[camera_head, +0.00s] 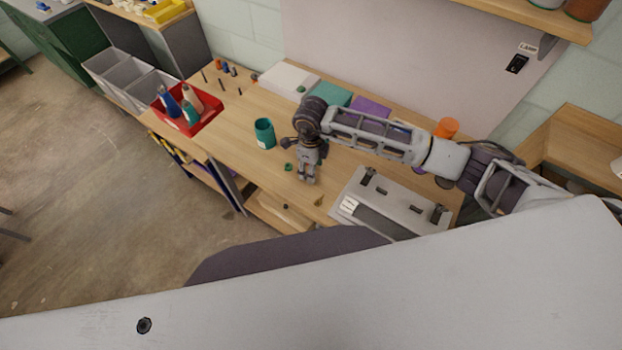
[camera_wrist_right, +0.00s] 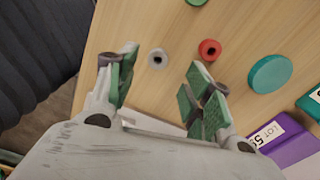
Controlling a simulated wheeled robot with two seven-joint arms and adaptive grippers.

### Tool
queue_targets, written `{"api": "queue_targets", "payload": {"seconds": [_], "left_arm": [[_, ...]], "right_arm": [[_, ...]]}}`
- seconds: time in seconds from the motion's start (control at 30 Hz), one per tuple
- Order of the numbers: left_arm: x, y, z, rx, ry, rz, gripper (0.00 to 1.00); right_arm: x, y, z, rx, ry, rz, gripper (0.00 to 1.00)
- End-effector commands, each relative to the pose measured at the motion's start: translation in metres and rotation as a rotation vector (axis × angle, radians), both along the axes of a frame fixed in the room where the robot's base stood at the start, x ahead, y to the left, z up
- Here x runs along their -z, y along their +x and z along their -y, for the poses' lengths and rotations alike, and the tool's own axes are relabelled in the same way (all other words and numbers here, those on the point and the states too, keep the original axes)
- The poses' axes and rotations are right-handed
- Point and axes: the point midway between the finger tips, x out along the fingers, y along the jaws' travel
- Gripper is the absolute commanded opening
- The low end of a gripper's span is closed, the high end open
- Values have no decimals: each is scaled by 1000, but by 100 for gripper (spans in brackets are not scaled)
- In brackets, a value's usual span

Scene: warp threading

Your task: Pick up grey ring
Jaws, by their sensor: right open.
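The grey ring (camera_wrist_right: 157,58) lies flat on the wooden table in the right wrist view, its dark hole showing. It sits between the lines of my right gripper's two fingers, apart from both. My right gripper (camera_head: 308,178) points down over the middle of the table in the head view. In the wrist view its green-padded fingers (camera_wrist_right: 162,72) are spread wide and hold nothing. I cannot make out the grey ring in the head view. My left gripper is not in view.
A red ring (camera_wrist_right: 209,49) lies beside the grey one, with a teal disc (camera_wrist_right: 270,74) and a purple box (camera_wrist_right: 285,140) beyond. In the head view a teal cup (camera_head: 264,134), red caddy (camera_head: 207,117) and grey fixture plate (camera_head: 405,196) stand around the gripper.

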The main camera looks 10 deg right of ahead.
Motion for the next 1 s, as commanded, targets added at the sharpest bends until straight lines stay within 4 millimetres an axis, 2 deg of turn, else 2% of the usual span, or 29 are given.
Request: {"api": "queue_targets", "payload": {"seconds": [0.27, 0.7, 1.0], "left_arm": [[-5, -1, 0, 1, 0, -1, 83], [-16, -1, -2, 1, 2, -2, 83], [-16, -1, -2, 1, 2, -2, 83]], "right_arm": [[9, -2, 0, 1, -1, -3, 51], [49, -4, 0, 1, -1, -3, 51], [52, -3, -1, 0, -1, -1, 51]]}}
